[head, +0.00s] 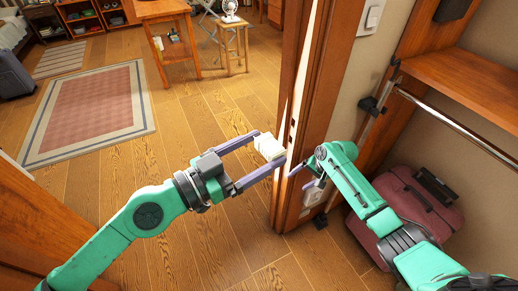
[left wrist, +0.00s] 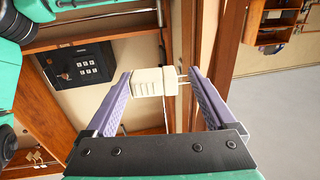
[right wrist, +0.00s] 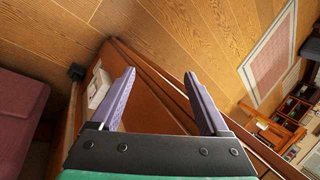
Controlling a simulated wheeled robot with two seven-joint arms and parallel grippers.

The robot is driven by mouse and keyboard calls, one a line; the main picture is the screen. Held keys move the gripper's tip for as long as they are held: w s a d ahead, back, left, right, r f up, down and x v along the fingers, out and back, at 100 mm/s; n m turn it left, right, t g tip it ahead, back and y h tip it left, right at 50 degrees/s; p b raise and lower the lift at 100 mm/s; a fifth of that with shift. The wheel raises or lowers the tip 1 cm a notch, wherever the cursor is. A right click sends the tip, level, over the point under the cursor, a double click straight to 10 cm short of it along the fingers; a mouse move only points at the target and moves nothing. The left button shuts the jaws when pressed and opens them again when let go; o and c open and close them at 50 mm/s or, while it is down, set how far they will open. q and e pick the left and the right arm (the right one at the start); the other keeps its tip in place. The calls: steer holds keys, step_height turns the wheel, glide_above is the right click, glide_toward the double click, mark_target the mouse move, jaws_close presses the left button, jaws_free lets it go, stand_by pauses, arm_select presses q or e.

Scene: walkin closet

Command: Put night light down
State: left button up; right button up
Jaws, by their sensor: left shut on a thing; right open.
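The night light (head: 268,146) is a small white block. In the left wrist view the night light (left wrist: 150,82) shows ridges and two metal prongs pointing right. My left gripper (head: 273,150) is shut on it and holds it above the wood floor, beside the door frame. The same gripper (left wrist: 160,75) has one purple finger on each side of it. My right gripper (head: 310,172) is near the other side of the frame. In the right wrist view its fingers (right wrist: 159,74) are apart with nothing between them.
The wooden door frame (head: 312,100) stands between my grippers. A white outlet plate (head: 313,194) is low on the wall by my right gripper. A dark red suitcase (head: 405,208) lies below the closet shelf (head: 470,78). Open floor and a rug (head: 88,110) are at left.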

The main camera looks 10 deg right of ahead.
steer(key=s+d+f+n+h, duration=0.2)
steer(key=s+d+f, duration=0.1)
steer(key=s+f, duration=0.7)
steer(key=s+d+f+n+h, duration=0.1)
steer(key=s+d+f+h, duration=0.1)
steer(key=s+f, duration=0.8)
steer(key=s+a+f+n+g, duration=0.1)
steer(key=s+f+n, duration=0.2)
steer(key=s, duration=0.7)
steer(key=s+a+f+n, duration=0.1)
steer(key=s+f+n, duration=0.3)
steer(key=s+f, duration=0.3)
steer(key=s, duration=0.4)
steer(key=shift+s+a+f+g+h, duration=0.25)
steer(key=shift+a+f+g+h, duration=0.05)
steer(key=shift+g, duration=0.1)
